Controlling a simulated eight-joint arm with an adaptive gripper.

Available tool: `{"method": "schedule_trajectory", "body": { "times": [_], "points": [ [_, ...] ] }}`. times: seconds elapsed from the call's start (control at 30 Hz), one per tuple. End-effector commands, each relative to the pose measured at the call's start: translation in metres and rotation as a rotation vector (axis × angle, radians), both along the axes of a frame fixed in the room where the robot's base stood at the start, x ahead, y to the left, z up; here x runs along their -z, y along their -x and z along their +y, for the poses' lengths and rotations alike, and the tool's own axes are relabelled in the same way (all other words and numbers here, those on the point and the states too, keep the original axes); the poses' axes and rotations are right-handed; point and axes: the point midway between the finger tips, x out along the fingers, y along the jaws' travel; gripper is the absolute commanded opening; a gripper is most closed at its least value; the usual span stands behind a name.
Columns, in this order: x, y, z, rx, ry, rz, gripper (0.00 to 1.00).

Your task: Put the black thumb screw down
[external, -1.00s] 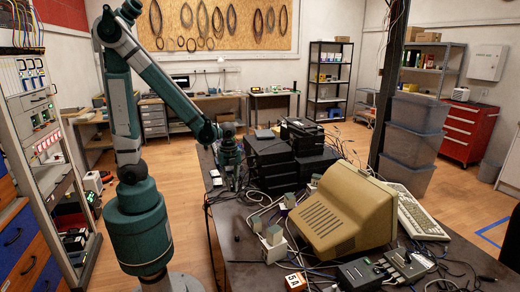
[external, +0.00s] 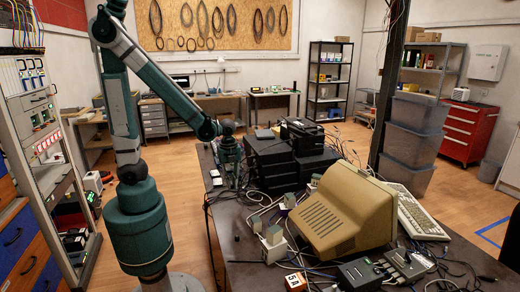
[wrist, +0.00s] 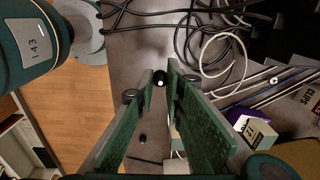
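My gripper (wrist: 160,76) points down over the dark table, with its two green finger pads close together in the wrist view. A small round black thumb screw (wrist: 159,79) with a bright spot sits between the fingertips and seems to be held there. In the external view my gripper (external: 231,180) is over the far left part of the table, left of the stacked black boxes. The screw is too small to make out there.
The dark table (external: 228,215) has a bare strip along its left side. A small black piece (external: 237,238) stands on it, nearer the camera. Black boxes (external: 268,160), loose cables and a beige monitor (external: 345,215) crowd the right. Cables also lie near my fingertips.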

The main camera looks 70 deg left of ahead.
Motion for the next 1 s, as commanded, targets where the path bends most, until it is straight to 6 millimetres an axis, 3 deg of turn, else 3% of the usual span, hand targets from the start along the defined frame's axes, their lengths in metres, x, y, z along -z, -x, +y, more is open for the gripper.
{"method": "schedule_trajectory", "body": {
  "times": [0.5, 0.8, 1.0],
  "points": [
    [-0.057, 0.001, 0.0, 0.0, 0.0, 0.0, 0.07],
    [-0.079, 0.0, 0.0, 0.0, 0.0, 0.0, 0.07],
    [-0.083, -0.013, -0.015, 0.009, 0.0, 0.001, 0.07]
  ]
}}
